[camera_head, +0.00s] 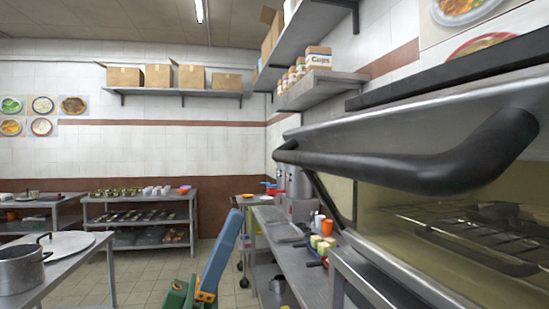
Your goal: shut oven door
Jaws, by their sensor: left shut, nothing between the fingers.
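The oven door (410,125) fills the right side of the head view, close to me. It has a steel frame, a thick black bar handle (400,168) along its upper part and a glass pane. Its left edge slants, and the door looks tilted out at the top. How wide its gap is I cannot tell. A wire rack (470,235) shows through the glass. My left gripper (230,222), blue with orange and green parts below, is at the bottom middle, shut and empty. It is left of the oven, apart from the handle. My right gripper is not in view.
A steel counter (305,280) with cups and food runs along the right wall, left of the oven. A table with a pot (20,270) stands at the left. A shelf unit (140,220) is at the back. Tiled floor (150,285) is open between them.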

